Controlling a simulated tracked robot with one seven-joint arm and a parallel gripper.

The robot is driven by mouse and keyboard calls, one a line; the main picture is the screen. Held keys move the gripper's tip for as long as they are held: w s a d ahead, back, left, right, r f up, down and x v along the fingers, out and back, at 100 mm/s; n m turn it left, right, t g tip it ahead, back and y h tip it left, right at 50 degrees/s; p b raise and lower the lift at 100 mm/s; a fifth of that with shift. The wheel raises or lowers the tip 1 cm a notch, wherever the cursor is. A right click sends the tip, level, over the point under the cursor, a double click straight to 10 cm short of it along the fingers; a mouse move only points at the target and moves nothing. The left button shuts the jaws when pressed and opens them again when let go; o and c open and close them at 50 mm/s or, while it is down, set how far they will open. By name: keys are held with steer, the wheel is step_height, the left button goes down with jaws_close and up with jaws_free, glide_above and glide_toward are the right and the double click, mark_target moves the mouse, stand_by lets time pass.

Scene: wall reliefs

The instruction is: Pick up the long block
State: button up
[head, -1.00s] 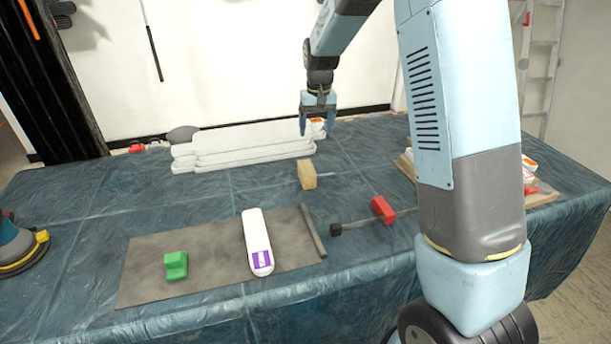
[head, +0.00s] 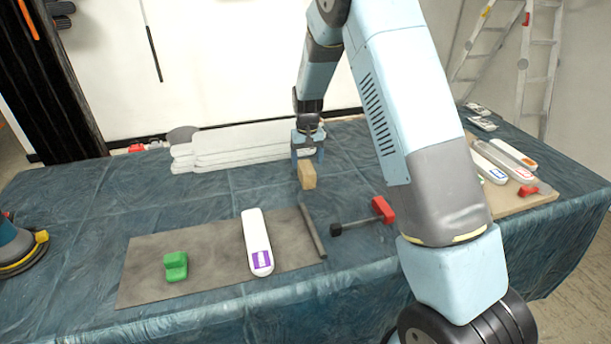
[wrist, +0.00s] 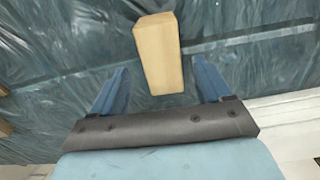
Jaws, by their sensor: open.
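The long block, a plain light-wood block (head: 307,175), lies on the blue covered table near the middle of the head view. In the wrist view the same wooden block (wrist: 158,52) lies ahead of and partly between the two blue fingers, its near end in the gap. My gripper (head: 308,158) is open and empty, pointing down just behind the block in the head view. The fingers appear apart from the block, with space on both sides; how high they are above the table is hard to tell.
White stacked boards (head: 235,145) lie close behind and left of the gripper. A red-headed clamp (head: 382,210) lies right of the block. A grey mat (head: 200,262) holds a green block (head: 175,267) and a white-and-purple piece (head: 257,242). More pieces lie on a board (head: 525,198) at right.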

mark_target(306, 166)
steer(key=shift+s+a+f, duration=0.1)
steer(key=shift+f, duration=1.3)
steer(key=shift+s+a+f, duration=0.1)
steer(key=shift+f, duration=1.3)
steer(key=c, duration=1.1)
steer(key=shift+r, duration=0.15)
